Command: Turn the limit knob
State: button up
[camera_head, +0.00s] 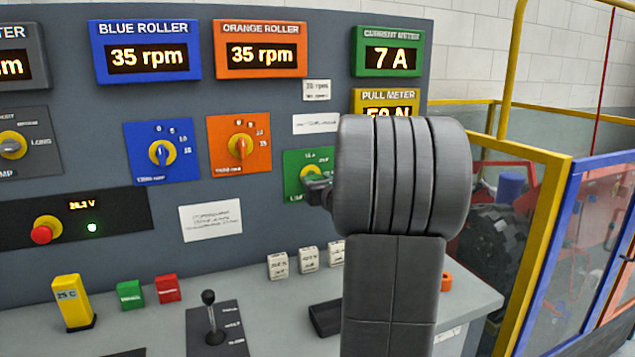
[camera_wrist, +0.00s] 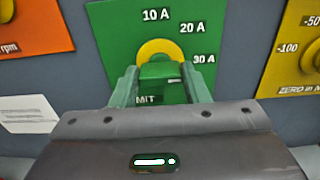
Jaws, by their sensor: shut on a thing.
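The limit knob (camera_wrist: 160,47) has a yellow disc on a green panel (camera_wrist: 112,40) marked 10 A, 20 A and 30 A. In the head view the knob (camera_head: 311,171) shows just left of my dark wrist. My gripper (camera_wrist: 164,72) is shut on the knob's grip, with one finger on each side. In the head view my gripper (camera_head: 319,187) reaches the knob from the right. The fingers and palm hide the lower panel and most of the grip, so I cannot tell exactly where it points. The current meter (camera_head: 388,50) reads 7 A.
The blue (camera_head: 161,151) and orange (camera_head: 239,145) roller knobs are left of the green panel; both roller displays read 35 rpm. A yellow dial panel (camera_wrist: 290,60) is close on the right. A black lever (camera_head: 210,310) and small blocks (camera_head: 278,265) stand on the desk below.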

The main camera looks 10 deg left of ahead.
jog(key=shift+f+b, duration=0.1)
jog(key=shift+b, duration=0.25)
jog(key=n+b, duration=0.7)
jog(key=n, duration=0.1)
jog(key=n+b, duration=0.8)
jog(key=n, duration=0.1)
jog(key=shift+s+a+f, duration=0.1)
jog(key=shift+f, duration=0.05)
jog(key=shift+n, duration=0.4)
jog(key=o, duration=1)
jog(key=shift+s, duration=0.1)
